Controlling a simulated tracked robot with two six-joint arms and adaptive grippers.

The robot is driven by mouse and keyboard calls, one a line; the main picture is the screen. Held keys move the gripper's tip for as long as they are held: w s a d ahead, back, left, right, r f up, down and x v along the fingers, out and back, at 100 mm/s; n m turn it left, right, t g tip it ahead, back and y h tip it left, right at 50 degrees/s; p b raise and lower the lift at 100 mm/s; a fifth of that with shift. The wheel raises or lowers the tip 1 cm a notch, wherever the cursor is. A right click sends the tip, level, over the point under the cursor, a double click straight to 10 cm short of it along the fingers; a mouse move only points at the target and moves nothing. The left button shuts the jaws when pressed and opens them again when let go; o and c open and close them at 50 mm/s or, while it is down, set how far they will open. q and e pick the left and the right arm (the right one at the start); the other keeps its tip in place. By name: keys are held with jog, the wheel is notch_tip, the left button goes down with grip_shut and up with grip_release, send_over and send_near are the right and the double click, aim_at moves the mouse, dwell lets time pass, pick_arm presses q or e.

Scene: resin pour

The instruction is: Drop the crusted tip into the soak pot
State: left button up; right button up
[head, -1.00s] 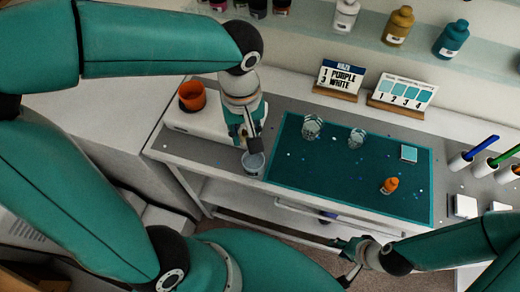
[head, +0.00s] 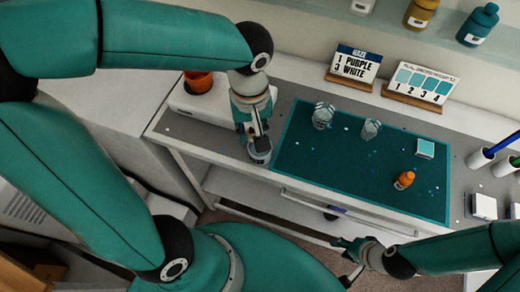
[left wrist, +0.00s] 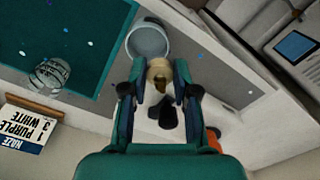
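The soak pot, a small greyish cup (head: 260,152), stands at the table's front edge, left of the teal mat. It also shows in the left wrist view (left wrist: 149,40). My left gripper (head: 253,132) is directly above the pot in the head view, pointing down. In the left wrist view its fingers (left wrist: 158,72) close on a cream piece with a brown crust, the crusted tip (left wrist: 160,70). The tip lies close to the pot's rim in that view; whether it is inside the rim cannot be told. My right gripper (head: 346,258) is empty, fingers apart, in front of the table.
Sign cards (head: 355,64) stand at the back.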

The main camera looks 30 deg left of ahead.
pick_arm(q)
jog(key=o, duration=0.5)
jog(key=shift+r, duration=0.1)
notch_tip(320, 180, up, 12)
jog(key=shift+f, duration=0.15)
dwell(0.6)
